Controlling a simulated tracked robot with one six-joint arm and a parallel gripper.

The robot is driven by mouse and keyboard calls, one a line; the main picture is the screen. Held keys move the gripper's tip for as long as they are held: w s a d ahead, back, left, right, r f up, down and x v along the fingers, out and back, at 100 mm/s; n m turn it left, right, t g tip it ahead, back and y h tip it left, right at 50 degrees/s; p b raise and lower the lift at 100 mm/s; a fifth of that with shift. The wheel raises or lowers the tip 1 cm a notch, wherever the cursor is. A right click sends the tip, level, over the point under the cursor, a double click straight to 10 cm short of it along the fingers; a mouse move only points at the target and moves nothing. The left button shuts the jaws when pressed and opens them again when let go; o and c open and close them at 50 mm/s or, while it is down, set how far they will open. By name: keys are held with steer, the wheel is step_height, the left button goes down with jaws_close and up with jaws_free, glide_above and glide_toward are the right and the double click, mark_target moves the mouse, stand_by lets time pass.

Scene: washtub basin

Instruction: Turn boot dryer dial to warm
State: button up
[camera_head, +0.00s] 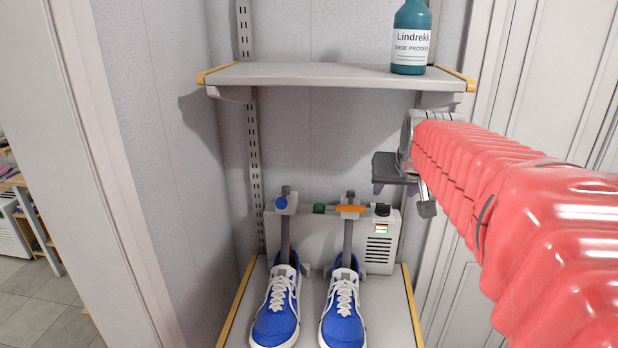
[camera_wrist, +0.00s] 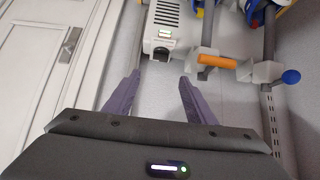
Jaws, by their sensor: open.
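The boot dryer (camera_head: 379,250) is a pale grey unit at the back of the lower shelf, with vents and a small lit display on its right part. A black dial (camera_head: 382,209) sits on top of that part. In the wrist view the dryer (camera_wrist: 168,14) appears upside down, and the dial (camera_wrist: 161,54) lies ahead of the gap between my fingertips. My gripper (camera_head: 394,188) is open and empty, above the dial and apart from it. Its purple fingers (camera_wrist: 159,79) also show in the wrist view. The dial's markings are too small to read.
Two blue shoes (camera_head: 276,312) (camera_head: 343,312) sit in front of the dryer on its upright tubes. An orange handle (camera_head: 350,208), a blue knob (camera_head: 281,202) and a green knob (camera_head: 319,208) are left of the dial. An upper shelf (camera_head: 310,75) holds a teal bottle (camera_head: 411,38).

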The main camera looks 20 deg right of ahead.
steer(key=s+a+f+n+g+y, duration=0.1)
steer(key=s+a+f+n+y, duration=0.1)
steer(key=s+a+f, duration=0.4)
steer(key=s+a+f+n+g+y, duration=0.1)
steer(key=s+a+f+n, duration=0.2)
steer(key=s+a+f, duration=0.4)
steer(key=shift+s+a+f+g+y, duration=0.35)
steer(key=shift+s+a, duration=3.3)
steer(key=shift+a, duration=1.7)
